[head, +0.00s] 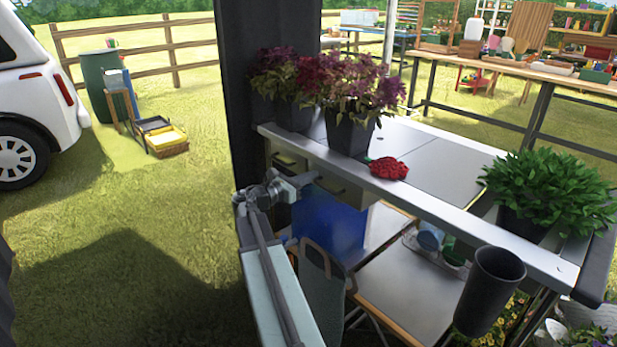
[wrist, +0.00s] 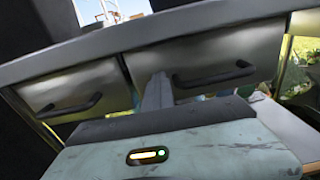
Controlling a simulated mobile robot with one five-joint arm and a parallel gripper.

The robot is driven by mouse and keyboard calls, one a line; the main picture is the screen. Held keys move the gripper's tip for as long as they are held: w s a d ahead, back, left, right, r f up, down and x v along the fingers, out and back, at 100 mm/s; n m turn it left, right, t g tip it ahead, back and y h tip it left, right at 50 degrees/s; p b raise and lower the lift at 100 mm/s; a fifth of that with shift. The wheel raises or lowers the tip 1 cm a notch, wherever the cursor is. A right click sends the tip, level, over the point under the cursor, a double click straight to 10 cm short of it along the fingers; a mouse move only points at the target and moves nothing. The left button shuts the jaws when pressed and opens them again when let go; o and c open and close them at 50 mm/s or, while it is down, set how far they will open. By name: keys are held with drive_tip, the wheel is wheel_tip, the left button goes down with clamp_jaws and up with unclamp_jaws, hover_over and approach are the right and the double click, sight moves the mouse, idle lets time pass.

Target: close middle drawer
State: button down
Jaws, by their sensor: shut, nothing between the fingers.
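The middle drawer (head: 352,200) is under the workbench top, right of another drawer (head: 284,160), in the head view. In the wrist view the middle drawer (wrist: 205,55) has a dark bar handle (wrist: 215,76) and its front looks nearly in line with the other drawer (wrist: 75,90). I cannot tell exactly whether any gap is left. My gripper (head: 312,177) is shut and empty in front of the drawer fronts. In the wrist view my gripper (wrist: 158,78) points at the middle drawer's left end, left of its handle. Whether the tips touch it is unclear.
A blue container (head: 328,225) is below the drawers.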

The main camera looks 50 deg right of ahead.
drive_tip(key=w+a, duration=0.2)
drive_tip(key=a, duration=1.1)
drive_tip(key=shift+w+a, duration=0.2)
drive_tip(key=shift+a, duration=0.2)
drive_tip(key=w+a+f+m+t+y, duration=0.2)
drive_tip(key=a+f+y, duration=0.3)
drive_tip(key=a+f, duration=0.55)
drive_tip(key=w+a+f+m+t+y, duration=0.1)
drive_tip(key=w+a+f+t+y, duration=0.2)
drive_tip(key=a+f, duration=0.7)
drive_tip(key=s+a+f+m+g+y, duration=0.25)
drive_tip(key=a+m+y, duration=0.8)
drive_tip(key=a, duration=1.05)
wheel_tip(320, 180, up, 35)
drive_tip(key=m+p, duration=0.2)
drive_tip(key=p, duration=3.3)
drive_tip(key=shift+s+f+t+h, duration=0.2)
drive_tip(key=shift+s+t+h, duration=0.15)
